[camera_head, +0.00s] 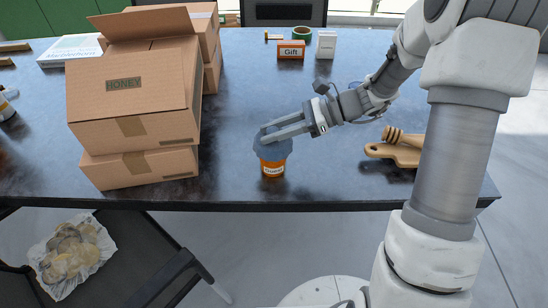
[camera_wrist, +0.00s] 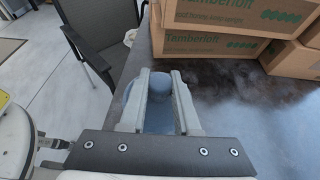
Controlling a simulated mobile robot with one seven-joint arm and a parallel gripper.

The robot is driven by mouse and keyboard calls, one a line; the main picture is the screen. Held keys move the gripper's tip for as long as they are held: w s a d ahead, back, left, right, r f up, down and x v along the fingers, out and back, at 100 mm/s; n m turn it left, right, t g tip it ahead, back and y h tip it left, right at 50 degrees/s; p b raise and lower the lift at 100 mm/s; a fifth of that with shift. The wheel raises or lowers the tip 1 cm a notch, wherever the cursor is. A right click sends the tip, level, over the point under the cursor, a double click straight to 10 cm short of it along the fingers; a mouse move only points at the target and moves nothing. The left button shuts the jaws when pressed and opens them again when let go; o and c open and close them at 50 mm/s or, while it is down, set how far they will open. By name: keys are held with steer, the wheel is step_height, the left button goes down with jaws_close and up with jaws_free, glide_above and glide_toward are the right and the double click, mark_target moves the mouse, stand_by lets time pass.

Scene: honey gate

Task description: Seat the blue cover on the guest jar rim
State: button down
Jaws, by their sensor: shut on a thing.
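The guest jar (camera_head: 272,168) is an orange jar with a pale "Guest" label, upright near the table's front edge. The blue cover (camera_head: 275,150) is at the top of the jar, hiding its rim; I cannot tell whether it rests on the rim or is held just above it. My gripper (camera_head: 264,134) reaches in from the right and is shut on the cover. In the wrist view the cover (camera_wrist: 159,88) shows between my two fingers (camera_wrist: 161,84), and the jar is hidden beneath it.
Stacked cardboard honey boxes (camera_head: 135,100) stand left of the jar. A wooden board with a honey dipper (camera_head: 400,148) lies to the right. A gift box (camera_head: 291,50) stands at the back. A dark chair (camera_head: 140,255) is below the front edge. The table is clear behind the jar.

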steer(key=shift+f+b, duration=0.6)
steer(key=shift+f, duration=0.5)
stand_by(0.6)
steer(key=shift+f+p, duration=0.4)
steer(key=shift+f, duration=0.1)
stand_by(2.5)
steer(key=c, duration=0.8)
jaws_free()
steer(key=shift+d+r, duration=0.15)
steer(key=shift+d, duration=0.05)
steer(key=shift+p+v, duration=1.05)
steer(key=shift+v, duration=0.45)
steer(key=shift+o, duration=0.3)
steer(key=o, duration=0.5)
